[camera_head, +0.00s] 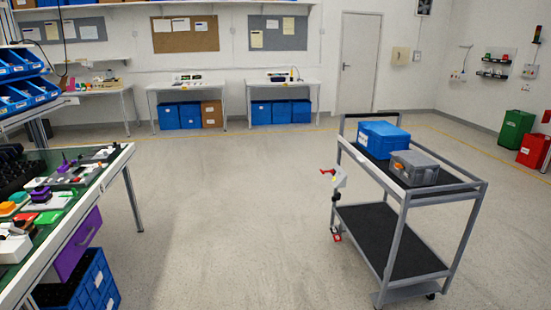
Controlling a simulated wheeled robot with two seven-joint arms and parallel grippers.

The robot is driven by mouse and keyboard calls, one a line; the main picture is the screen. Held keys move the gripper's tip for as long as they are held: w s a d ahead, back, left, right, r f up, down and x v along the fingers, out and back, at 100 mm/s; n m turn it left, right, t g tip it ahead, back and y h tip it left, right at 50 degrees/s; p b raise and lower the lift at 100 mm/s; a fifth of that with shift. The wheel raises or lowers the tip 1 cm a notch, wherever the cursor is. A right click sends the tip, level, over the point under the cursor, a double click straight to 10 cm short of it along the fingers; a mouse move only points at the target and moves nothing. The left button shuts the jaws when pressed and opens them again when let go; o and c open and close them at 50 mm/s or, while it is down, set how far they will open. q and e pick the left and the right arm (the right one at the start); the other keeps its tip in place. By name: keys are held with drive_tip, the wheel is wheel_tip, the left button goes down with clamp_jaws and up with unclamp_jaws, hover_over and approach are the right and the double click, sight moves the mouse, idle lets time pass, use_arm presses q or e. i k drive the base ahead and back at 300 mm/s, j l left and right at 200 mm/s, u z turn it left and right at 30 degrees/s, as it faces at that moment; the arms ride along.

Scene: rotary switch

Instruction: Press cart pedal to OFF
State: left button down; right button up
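A grey metal cart (462,193) with two black-matted shelves stands on the floor at the right. A small red part (336,236) sits low at the cart's left side; it may be the pedal, but it is too small to tell its position. Above it, a pale bracket (339,178) with a red-orange lever end sticks out to the left of the cart. A flat grey plate (392,297) shows at the cart's near bottom corner. Neither of my grippers is in view.
A blue box (383,138) and a grey case (414,167) ride on the cart's top shelf. A cluttered workbench (75,230) stands at the left. The floor (230,220) between bench and cart is clear. Two tables and a door (358,62) are at the back.

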sight(336, 235)
drive_tip(key=i+j, duration=0.1)
drive_tip(key=i, duration=0.95)
drive_tip(key=i+j+z, duration=0.1)
drive_tip(key=i, duration=0.95)
drive_tip(key=i+j+z, duration=0.15)
drive_tip(key=i+z, duration=0.3)
drive_tip(key=i+j+z, duration=0.25)
drive_tip(key=i+z, duration=0.2)
drive_tip(key=i+j+z, duration=0.3)
drive_tip(key=z, duration=0.15)
drive_tip(key=i+j+z, duration=0.25)
drive_tip(key=j+z, duration=0.15)
drive_tip(key=j, duration=0.25)
drive_tip(key=i+j+z, duration=0.25)
drive_tip(key=j, duration=0.2)
drive_tip(key=k, duration=0.05)
